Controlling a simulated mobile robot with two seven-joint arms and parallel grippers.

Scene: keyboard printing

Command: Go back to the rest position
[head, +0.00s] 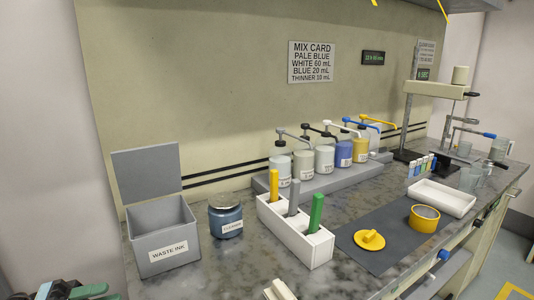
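My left gripper (78,291) shows at the bottom left corner as dark and green parts, low in front of the bench and cut off by the picture edge. Its fingertips are not clear, so I cannot tell whether it is open or holds anything. It is apart from the things on the bench. My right gripper is not in view.
The marbled bench (240,265) holds an open waste ink bin (165,235), a cleaner jar (226,219), a white rack (292,232) with coloured handles, pump bottles (325,160), a white tray (441,197), a yellow lid (369,240) and a yellow tub (424,218) on a dark mat (383,256).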

